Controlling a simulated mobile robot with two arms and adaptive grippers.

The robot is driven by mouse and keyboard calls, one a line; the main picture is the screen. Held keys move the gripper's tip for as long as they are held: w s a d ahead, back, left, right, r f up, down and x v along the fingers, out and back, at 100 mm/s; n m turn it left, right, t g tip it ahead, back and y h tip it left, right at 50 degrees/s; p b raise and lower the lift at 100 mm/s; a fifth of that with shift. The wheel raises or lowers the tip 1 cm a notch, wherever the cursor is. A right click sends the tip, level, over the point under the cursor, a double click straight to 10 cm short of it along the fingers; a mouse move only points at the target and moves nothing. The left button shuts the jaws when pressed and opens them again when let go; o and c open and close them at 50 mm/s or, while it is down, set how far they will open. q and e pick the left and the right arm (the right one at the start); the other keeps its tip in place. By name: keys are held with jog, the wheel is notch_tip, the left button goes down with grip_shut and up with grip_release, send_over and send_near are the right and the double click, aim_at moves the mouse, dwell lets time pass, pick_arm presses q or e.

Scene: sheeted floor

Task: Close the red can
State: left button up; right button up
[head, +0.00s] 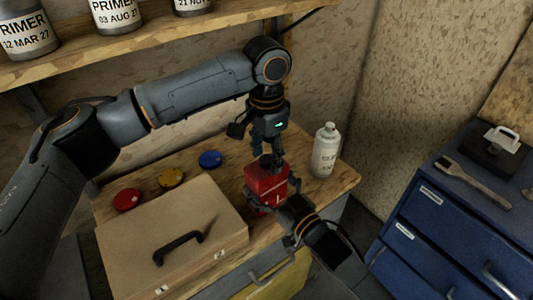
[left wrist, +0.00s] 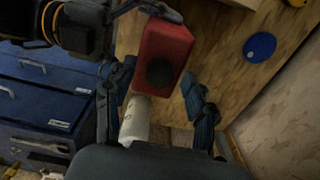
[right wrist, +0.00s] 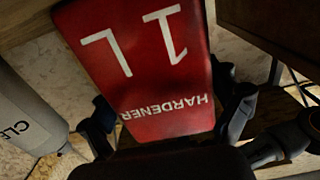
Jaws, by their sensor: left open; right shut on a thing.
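The red can (head: 266,184) stands on the wooden bench near its front edge. It shows "1 L HARDENER" in the right wrist view (right wrist: 145,70). In the left wrist view the can (left wrist: 165,45) has a dark round opening on its top, with no lid on it. My right gripper (head: 272,201) is shut on the can's sides. My left gripper (head: 266,156) is open, empty and pointing down just above the can's top. A red lid (head: 128,200), a yellow lid (head: 171,178) and a blue lid (head: 210,159) lie apart on the bench.
A white spray bottle (head: 325,150) stands right of the can. A closed tan case (head: 170,238) with a black handle fills the bench's front left. Primer cans (head: 115,12) stand on the shelf above. A blue drawer cabinet (head: 430,215) stands at the right.

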pick_arm(q)
notch_tip(320, 180, up, 12)
dwell(0.5)
pick_arm(e)
jog(key=o, duration=2.1)
jog(key=v, duration=1.2)
pick_arm(q)
jog(key=shift+f, duration=0.1)
